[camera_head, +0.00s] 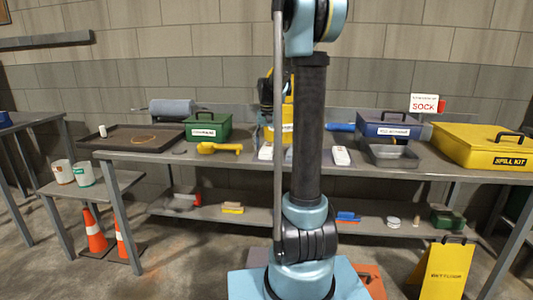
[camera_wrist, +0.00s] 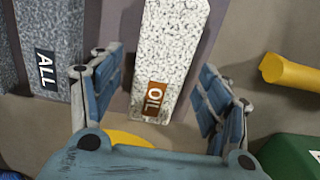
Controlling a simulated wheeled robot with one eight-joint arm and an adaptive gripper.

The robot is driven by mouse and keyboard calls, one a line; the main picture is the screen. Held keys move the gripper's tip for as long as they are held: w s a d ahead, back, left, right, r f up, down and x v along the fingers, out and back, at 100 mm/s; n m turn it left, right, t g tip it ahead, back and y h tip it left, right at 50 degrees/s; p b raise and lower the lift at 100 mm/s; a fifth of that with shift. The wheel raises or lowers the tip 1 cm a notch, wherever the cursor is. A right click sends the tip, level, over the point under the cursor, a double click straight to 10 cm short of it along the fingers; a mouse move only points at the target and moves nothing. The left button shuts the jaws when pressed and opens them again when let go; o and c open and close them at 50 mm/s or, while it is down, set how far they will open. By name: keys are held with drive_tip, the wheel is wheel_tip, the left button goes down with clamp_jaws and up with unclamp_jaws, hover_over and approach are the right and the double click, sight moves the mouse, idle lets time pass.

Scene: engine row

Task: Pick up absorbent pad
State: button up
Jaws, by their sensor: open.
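A white speckled pad with a brown OIL label (camera_wrist: 172,45) lies on the bench between my gripper's fingers in the wrist view. It appears as a small white block (camera_head: 265,153) left of my arm column in the head view. A grey speckled pad with an ALL label (camera_wrist: 55,40) lies to its left in the wrist view. My gripper (camera_wrist: 160,72) is open, with one blue finger on each side of the OIL pad. I see no contact; the height gap is hard to judge. My column hides part of the bench in the head view.
A yellow tool (camera_head: 219,148) and green box (camera_head: 208,127) stand left of the white block. A white object (camera_head: 340,156), metal tray (camera_head: 392,154), blue box (camera_head: 388,124) and yellow spill kit (camera_head: 480,146) are to the right. A dark tray (camera_head: 115,138) is far left.

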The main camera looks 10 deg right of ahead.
sight(268, 147)
drive_tip(key=shift+c, duration=0.6)
drive_tip(key=c, duration=0.9)
drive_tip(key=shift+c, duration=0.2)
wheel_tip(268, 147, up, 10)
